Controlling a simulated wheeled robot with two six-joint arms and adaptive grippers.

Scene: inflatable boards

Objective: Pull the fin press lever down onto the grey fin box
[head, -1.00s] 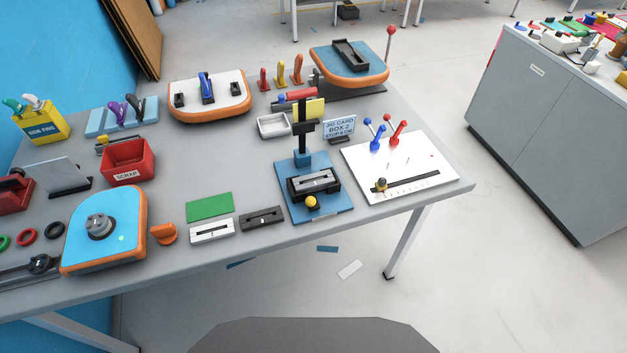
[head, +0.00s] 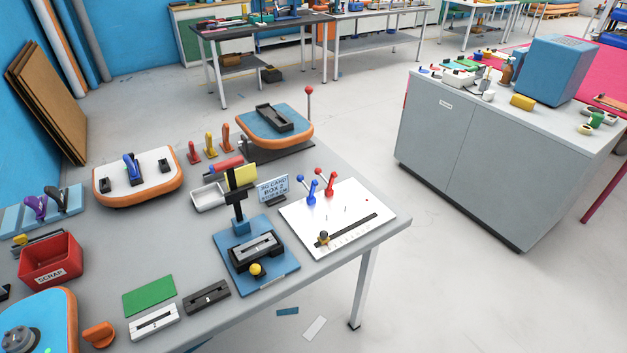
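The fin press stands near the front edge of the grey workbench, with a blue base plate (head: 285,275) and an upright black post (head: 240,204). A red cylindrical handle (head: 226,165), apparently the press lever's grip, shows high by the post top. It is raised well above the base. The grey fin box (head: 255,246) sits in a black holder on the base, below and in front of the post. A yellow knob (head: 255,269) is at the holder's front. Neither of my grippers is in view.
A white panel (head: 370,208) with blue and red toggle levers lies right of the press. A sign card (head: 273,188) stands behind it. Black (head: 207,297) and white (head: 153,322) slotted blocks lie to the left. A grey cabinet (head: 480,150) stands across open floor at right.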

